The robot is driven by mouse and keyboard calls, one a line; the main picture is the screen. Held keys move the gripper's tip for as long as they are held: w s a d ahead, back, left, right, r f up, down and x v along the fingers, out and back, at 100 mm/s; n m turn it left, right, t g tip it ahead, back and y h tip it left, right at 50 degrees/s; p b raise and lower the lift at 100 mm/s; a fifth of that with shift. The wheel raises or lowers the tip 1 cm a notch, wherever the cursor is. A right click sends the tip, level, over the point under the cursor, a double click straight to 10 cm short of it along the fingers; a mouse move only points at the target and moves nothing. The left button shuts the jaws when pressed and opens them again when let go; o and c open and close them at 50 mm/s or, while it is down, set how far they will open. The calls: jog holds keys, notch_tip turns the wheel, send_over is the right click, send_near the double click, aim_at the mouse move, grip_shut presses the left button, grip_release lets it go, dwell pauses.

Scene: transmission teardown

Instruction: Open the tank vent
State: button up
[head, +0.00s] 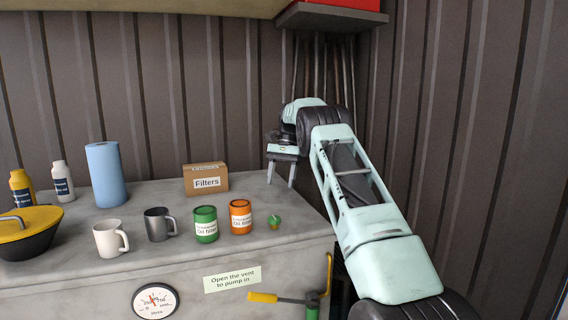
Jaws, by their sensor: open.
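The tank (140,210) is a large grey box with a flat top, and a label (232,279) on its front reads "Open the vent to pump in". A small round green piece (274,222) with an orange mark sits on the top near the right front edge. It looks like the vent, but it is too small to tell its state. My gripper (281,184) is open and empty, fingers pointing down, above the back right of the tank top. It is behind the green piece and apart from it.
Green (205,225) and orange (241,217) oil filter cans stand left of the green piece. Mugs, a Filters box (206,180), a blue roll (106,174), bottles and a yellow-lidded pan (30,230) stand farther left. A yellow-handled lever (264,297) and a gauge (155,301) are at the front.

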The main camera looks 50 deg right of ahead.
jog(key=p+v, duration=0.4)
jog(key=v, duration=0.2)
jog(key=shift+d, duration=0.1)
dwell(0.5)
